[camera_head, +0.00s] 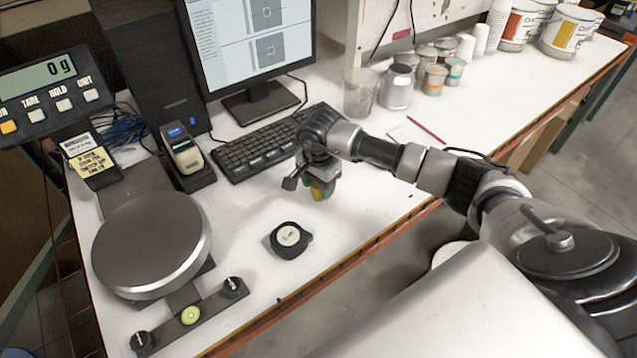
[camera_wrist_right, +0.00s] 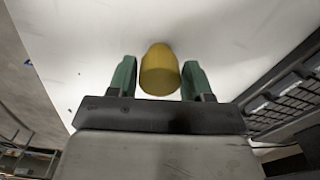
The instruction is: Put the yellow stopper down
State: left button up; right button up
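The yellow stopper (camera_wrist_right: 159,72) sits between the two green fingers of my right gripper (camera_wrist_right: 160,80) in the right wrist view, with a finger close against each side. My left gripper is in neither view.
A scale with a round plate (camera_head: 152,243) stands at left. The keyboard (camera_head: 262,147) and monitor are behind; cans and a glass beaker (camera_head: 359,92) stand farther right.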

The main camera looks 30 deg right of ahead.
jog(key=shift+o, duration=1.2)
